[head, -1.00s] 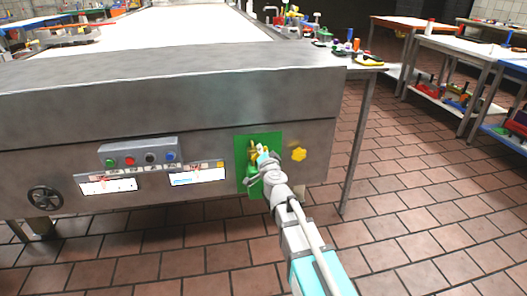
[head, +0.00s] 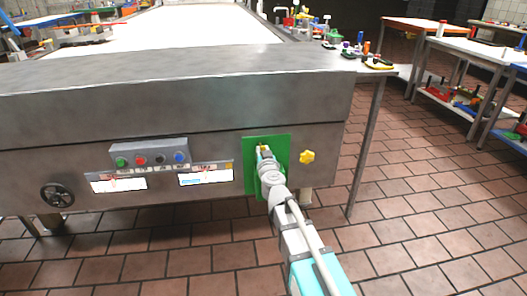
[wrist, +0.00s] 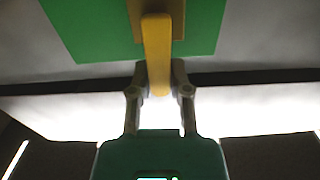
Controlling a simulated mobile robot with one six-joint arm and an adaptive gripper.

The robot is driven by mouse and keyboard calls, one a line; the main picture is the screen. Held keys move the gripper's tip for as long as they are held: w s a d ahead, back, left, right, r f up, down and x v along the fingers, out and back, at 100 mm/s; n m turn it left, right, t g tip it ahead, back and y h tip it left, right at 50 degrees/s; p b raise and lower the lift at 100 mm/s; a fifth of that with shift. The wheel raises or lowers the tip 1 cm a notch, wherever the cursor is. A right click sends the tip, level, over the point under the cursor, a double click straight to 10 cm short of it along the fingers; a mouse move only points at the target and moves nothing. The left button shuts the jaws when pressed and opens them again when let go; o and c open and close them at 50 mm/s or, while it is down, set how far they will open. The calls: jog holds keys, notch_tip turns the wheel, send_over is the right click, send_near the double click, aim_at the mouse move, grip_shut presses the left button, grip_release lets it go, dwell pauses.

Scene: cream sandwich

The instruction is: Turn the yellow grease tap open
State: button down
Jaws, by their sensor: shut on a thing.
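The yellow grease tap (wrist: 157,45) is a flat lever on a yellow-brown base against a green panel (wrist: 90,25) in the wrist view. Its lower end lies between the two fingers of my gripper (wrist: 159,78), which are shut on it. In the head view the green panel (head: 281,147) is on the right part of the grey machine front. My gripper (head: 263,152) is at the panel there and hides most of the tap; only a small bit of yellow shows.
A yellow star-shaped knob (head: 307,157) sits just right of the panel. A button box (head: 149,153), two small screens and a black handwheel (head: 57,194) are to the left. Tiled floor (head: 400,215) is open at the right, with work tables beyond.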

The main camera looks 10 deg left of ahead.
jog(key=shift+a, duration=0.1)
dwell(0.4)
jog(key=c, duration=0.6)
grip_release()
jog(key=shift+o, duration=0.2)
jog(key=shift+s, duration=0.15)
jog(key=v, duration=0.7)
jog(key=shift+s+r+n+y, duration=0.15)
jog(key=shift+s+n+y, duration=0.05)
jog(key=shift+n+y, duration=0.25)
